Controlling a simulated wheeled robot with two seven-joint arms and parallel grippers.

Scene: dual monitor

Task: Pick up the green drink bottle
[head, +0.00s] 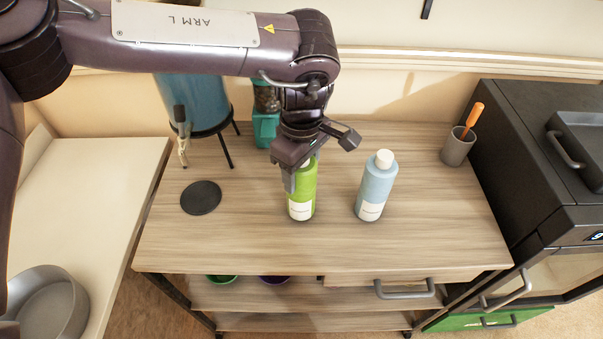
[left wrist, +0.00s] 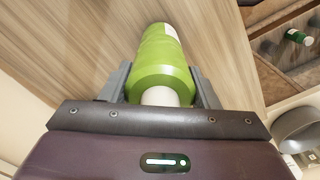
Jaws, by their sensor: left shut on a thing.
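The green drink bottle (head: 303,190) stands upright on the wooden cart top, with a white label on its lower front. My left gripper (head: 300,172) comes down over it from above and is shut on its upper part, which hides the cap in the head view. In the left wrist view the green bottle (left wrist: 162,65) lies between the two grey fingers (left wrist: 162,85), its white cap close to the palm. A light blue bottle (head: 375,187) with a white cap stands upright to the right, apart from the gripper. My right gripper is not in view.
A black round coaster (head: 201,197) lies to the left. A blue dispenser on a black stand (head: 195,100) and a teal device (head: 265,125) stand behind. A grey cup (head: 457,148) with an orange-handled tool is at back right. The cart's front (head: 420,235) is clear.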

